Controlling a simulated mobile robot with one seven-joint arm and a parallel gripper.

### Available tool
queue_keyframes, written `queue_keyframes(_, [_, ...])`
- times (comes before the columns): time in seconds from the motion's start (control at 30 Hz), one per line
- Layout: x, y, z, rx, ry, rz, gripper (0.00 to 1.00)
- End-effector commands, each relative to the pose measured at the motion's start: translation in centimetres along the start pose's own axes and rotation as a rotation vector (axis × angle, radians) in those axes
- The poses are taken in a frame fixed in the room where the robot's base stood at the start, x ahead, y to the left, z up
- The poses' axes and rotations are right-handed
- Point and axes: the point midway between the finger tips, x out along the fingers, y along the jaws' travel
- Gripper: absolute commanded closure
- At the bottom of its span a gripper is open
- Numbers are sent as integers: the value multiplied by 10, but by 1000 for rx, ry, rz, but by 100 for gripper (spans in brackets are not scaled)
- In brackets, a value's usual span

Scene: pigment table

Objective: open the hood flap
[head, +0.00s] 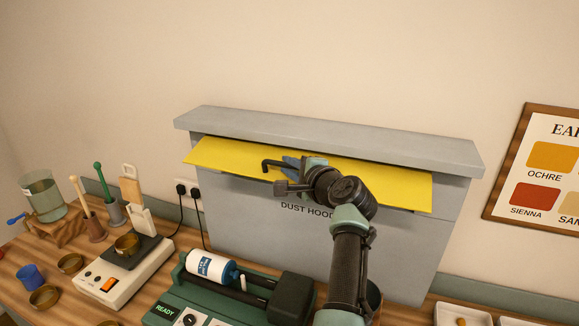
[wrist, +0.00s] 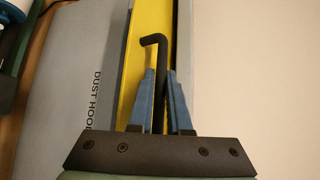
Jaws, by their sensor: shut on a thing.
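The grey dust hood (head: 235,205) stands against the wall at the back of the table. Its yellow flap (head: 395,184) runs across the front under the top ledge and is tilted outward from the face; it also shows as a strip in the wrist view (wrist: 128,75). A black bent handle (head: 270,163) sits at the flap, and its bent end shows in the wrist view (wrist: 154,39). My gripper (head: 292,166) is at the middle of the flap, its blue fingers (wrist: 162,78) shut on the handle. My arm hides part of the flap and hood front.
A green roller machine (head: 230,308) with a white-and-blue bottle (head: 211,268) stands in front of the hood. A scale (head: 124,270), bowls, a beaker (head: 42,196) and upright tools are at left. White dishes (head: 462,315) are at right. The wall above the hood is clear.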

Motion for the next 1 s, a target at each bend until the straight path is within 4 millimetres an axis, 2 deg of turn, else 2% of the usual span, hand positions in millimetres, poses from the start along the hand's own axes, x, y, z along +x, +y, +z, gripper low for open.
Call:
queue_keyframes(0.23, [0,-1,-2,-3,5,-4,100])
queue_keyframes(0.27, [0,-1,-2,-3,5,-4,80])
queue_keyframes(0.4, [0,-1,-1,-2,4,-3,55])
queue_keyframes(0.8, [0,3,-1,0,1,3,54])
queue_keyframes(1.0, [-11,3,-2,0,1,0,54])
